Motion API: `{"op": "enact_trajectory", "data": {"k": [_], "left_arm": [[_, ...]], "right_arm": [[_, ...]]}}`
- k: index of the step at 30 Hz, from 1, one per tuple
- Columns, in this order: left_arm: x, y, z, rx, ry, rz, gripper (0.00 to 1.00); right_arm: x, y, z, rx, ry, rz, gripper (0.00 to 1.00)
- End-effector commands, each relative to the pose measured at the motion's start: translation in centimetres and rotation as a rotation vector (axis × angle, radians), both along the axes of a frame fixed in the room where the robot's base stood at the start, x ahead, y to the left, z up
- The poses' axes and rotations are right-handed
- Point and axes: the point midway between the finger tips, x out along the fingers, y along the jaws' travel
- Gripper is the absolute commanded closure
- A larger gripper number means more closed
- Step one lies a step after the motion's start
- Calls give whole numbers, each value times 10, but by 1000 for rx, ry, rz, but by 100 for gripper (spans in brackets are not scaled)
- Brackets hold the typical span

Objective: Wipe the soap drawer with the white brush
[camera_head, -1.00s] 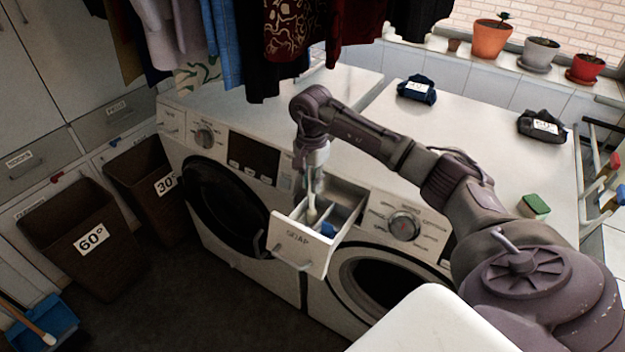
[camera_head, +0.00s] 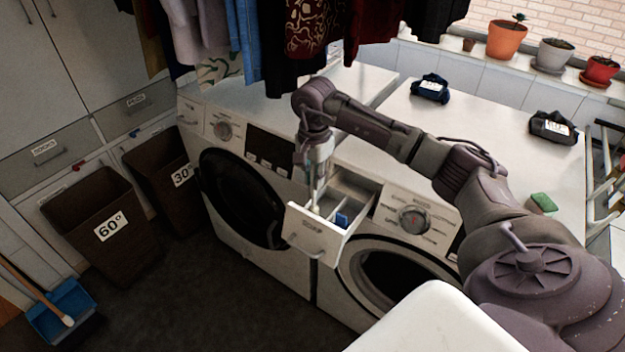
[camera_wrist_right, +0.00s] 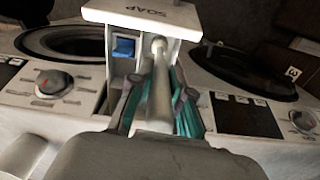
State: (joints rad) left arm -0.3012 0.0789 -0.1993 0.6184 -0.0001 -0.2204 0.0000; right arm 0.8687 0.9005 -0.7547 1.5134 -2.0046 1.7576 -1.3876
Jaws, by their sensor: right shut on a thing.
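The soap drawer (camera_head: 318,244) is pulled out of the right-hand washing machine, its label on the front. It also shows in the right wrist view (camera_wrist_right: 143,16), with a blue piece (camera_wrist_right: 124,46) in one compartment. My right gripper (camera_head: 317,183) points down over the drawer's left part. In the right wrist view my gripper (camera_wrist_right: 160,95) is shut on the white brush (camera_wrist_right: 159,90), whose rounded end points toward the drawer front. The brush's lower end is at or in the drawer; contact with the bottom cannot be told. My left gripper is not in view.
Clothes (camera_head: 300,40) hang above. A green sponge (camera_head: 543,202) and folded dark cloths (camera_head: 430,88) lie on the white top. Brown baskets (camera_head: 92,222) stand at left.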

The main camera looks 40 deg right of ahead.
Motion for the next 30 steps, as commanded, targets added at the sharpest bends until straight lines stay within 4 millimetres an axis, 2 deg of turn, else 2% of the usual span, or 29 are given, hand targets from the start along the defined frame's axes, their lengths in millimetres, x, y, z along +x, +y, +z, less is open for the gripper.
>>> {"op": "enact_trajectory", "data": {"k": [3,13,30], "left_arm": [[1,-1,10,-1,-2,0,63],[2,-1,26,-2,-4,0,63],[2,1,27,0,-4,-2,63]], "right_arm": [[-1,0,15,-1,-1,-4,100],[-5,0,42,0,0,-11,100],[-6,0,45,0,-1,-13,100]]}}
